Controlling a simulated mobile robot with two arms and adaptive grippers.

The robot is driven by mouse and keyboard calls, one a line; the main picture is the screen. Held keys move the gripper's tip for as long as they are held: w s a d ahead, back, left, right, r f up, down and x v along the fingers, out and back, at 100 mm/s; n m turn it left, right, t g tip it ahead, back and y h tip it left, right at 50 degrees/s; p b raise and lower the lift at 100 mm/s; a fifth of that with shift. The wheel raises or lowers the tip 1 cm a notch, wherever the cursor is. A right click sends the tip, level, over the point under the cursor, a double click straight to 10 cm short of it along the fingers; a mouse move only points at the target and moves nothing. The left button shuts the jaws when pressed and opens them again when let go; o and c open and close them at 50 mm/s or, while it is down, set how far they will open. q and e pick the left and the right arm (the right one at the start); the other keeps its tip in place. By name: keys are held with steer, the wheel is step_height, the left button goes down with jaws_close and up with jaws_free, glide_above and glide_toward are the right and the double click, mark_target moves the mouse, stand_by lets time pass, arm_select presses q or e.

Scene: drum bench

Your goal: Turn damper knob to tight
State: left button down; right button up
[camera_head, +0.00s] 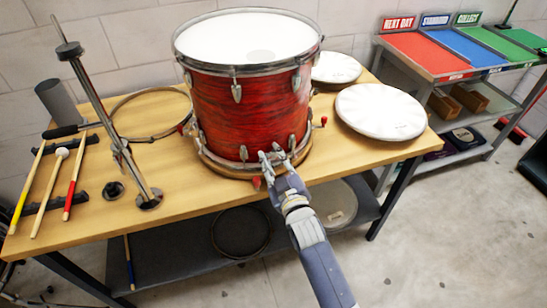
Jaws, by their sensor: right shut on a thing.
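The red drum (240,110) with a white head stands upright on the wooden bench, its lower rim in a wooden hoop. My right gripper (272,156) is at the drum's lower front, its fingers shut at the shell just above the hoop. What it grips there, apparently the damper knob, is hidden by the fingers. A small red knob (257,183) shows at the hoop just left of and below the fingers. Another red knob (323,121) sticks out at the drum's right side. No knob label or setting is readable. My left gripper is not in view.
White drum heads (380,111) lie on the bench right of the drum. A metal stand (105,120), a hoop (150,115), a grey cup (58,102) and several sticks (50,190) are on the left. A shelf with coloured trays (425,52) stands at right.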

steer(key=shift+f, duration=0.1)
steer(key=o, duration=1.1)
steer(key=shift+s, duration=0.1)
steer(key=v, duration=1.2)
